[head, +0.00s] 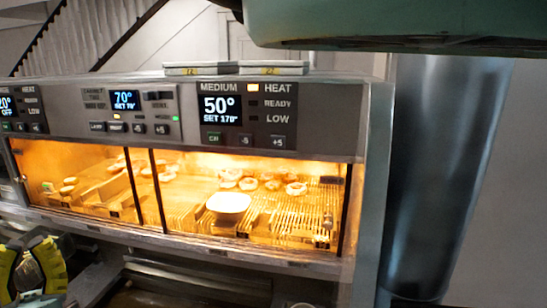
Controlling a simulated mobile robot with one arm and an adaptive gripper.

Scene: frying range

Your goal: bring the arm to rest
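My gripper (32,272), yellow and black, appears at the lower left edge of the head view, in front of the heated cabinet (150,238). It is partly cut off by the picture's edge. Two yellow parts stand apart with a grey part between them, but the fingertips are not clear. I cannot tell whether it is open or shut, and no held object can be made out. A large teal shape crosses the top right, close to the camera.
The cabinet glows inside, with a white bowl (228,203) and several pale food pieces on a ribbed rack. Its display (221,111) reads 50°. Two flat boxes lie on top. A shiny metal column (435,180) stands right of the cabinet.

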